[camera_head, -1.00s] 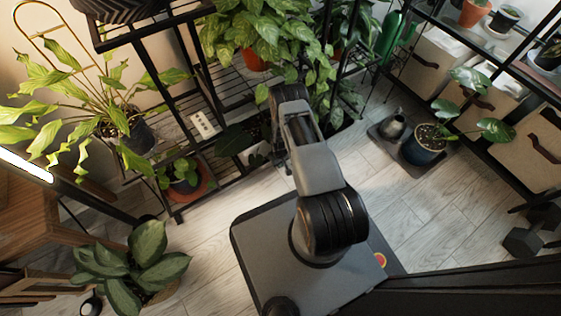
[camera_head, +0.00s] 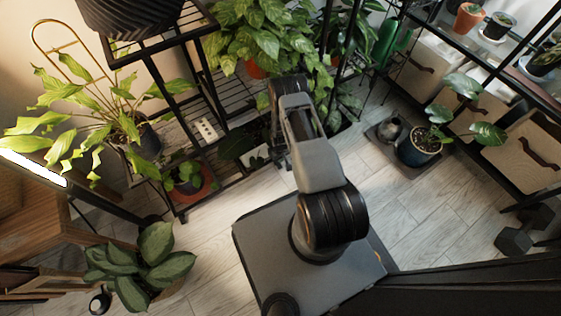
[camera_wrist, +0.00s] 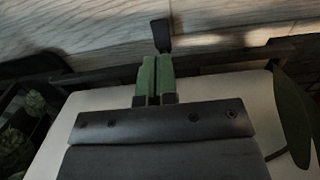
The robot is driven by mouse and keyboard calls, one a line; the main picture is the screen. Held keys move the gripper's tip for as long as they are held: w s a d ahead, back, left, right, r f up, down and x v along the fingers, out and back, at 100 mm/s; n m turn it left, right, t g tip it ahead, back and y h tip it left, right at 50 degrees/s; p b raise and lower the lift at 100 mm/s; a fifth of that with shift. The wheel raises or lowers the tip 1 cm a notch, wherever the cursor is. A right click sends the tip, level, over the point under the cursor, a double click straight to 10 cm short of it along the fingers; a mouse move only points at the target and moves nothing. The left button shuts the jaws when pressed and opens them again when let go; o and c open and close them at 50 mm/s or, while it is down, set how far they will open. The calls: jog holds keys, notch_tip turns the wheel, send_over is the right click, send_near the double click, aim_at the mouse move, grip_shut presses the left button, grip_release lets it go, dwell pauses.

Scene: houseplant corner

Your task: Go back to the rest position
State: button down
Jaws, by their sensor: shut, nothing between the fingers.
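My gripper (camera_wrist: 157,80) shows in the wrist view with its two green fingers together and nothing between them. A pale flat surface (camera_wrist: 95,98) lies behind and below the fingers, and a dark upright piece (camera_wrist: 161,36) stands just beyond their tips. I cannot tell whether the fingers touch either one. In the head view my arm is folded above my base and reaches toward the plant shelves; the fingers are mostly hidden behind the arm there.
A black shelf rack (camera_head: 205,95) with plants stands ahead. A leafy plant (camera_head: 143,265) stands left.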

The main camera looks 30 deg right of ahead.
jog(key=shift+r+p, duration=0.35)
jog(key=shift+r, duration=0.5)
